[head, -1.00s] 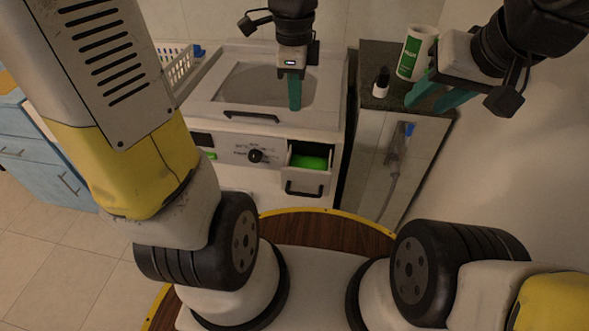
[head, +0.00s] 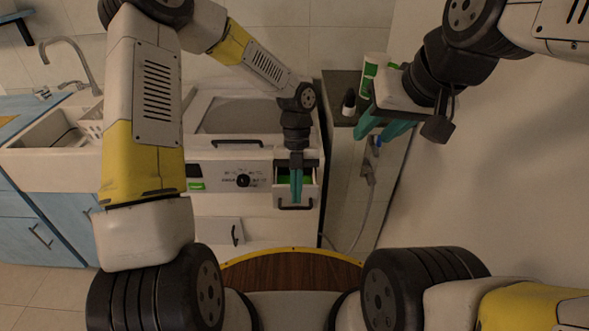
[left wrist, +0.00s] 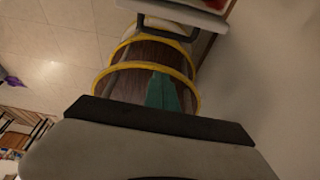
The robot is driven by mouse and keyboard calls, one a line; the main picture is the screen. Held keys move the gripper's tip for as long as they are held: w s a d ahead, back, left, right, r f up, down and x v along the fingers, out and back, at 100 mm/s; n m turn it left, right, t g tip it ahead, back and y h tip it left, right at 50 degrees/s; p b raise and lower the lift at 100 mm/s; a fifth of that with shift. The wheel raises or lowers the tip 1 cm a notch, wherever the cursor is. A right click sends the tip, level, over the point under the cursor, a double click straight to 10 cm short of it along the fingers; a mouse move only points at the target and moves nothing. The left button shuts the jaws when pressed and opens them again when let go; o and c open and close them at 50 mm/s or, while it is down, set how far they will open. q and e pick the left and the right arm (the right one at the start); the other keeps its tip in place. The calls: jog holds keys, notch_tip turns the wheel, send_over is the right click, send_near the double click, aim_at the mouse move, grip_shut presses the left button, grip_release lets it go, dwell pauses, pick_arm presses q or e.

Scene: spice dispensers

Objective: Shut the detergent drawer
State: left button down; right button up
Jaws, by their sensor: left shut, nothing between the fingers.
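The detergent drawer (head: 311,192) sits at the upper right of the washing machine's front in the head view. It is pulled out, with green showing inside and a dark handle (head: 296,207) on its front. My left gripper (head: 297,198) is shut and empty, its teal fingers pointing down over the drawer and hiding part of it. I cannot tell whether they touch it. In the left wrist view the shut fingers (left wrist: 163,92) show below a pale front with a dark handle at the top. My right gripper (head: 383,132) is open and empty, beside the cabinet to the right.
The washing machine (head: 228,226) has a dial and a dark top handle. A dark-topped cabinet (head: 343,160) on the right bears a small black bottle (head: 349,103) and a white-and-green container (head: 367,72); a hose hangs on its front. A sink (head: 45,155) stands at left.

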pick_arm(q)
notch_tip(320, 180, down, 7)
jog(key=w, duration=0.1)
jog(key=shift+w+r, duration=0.15)
jog(key=shift+w, duration=0.25)
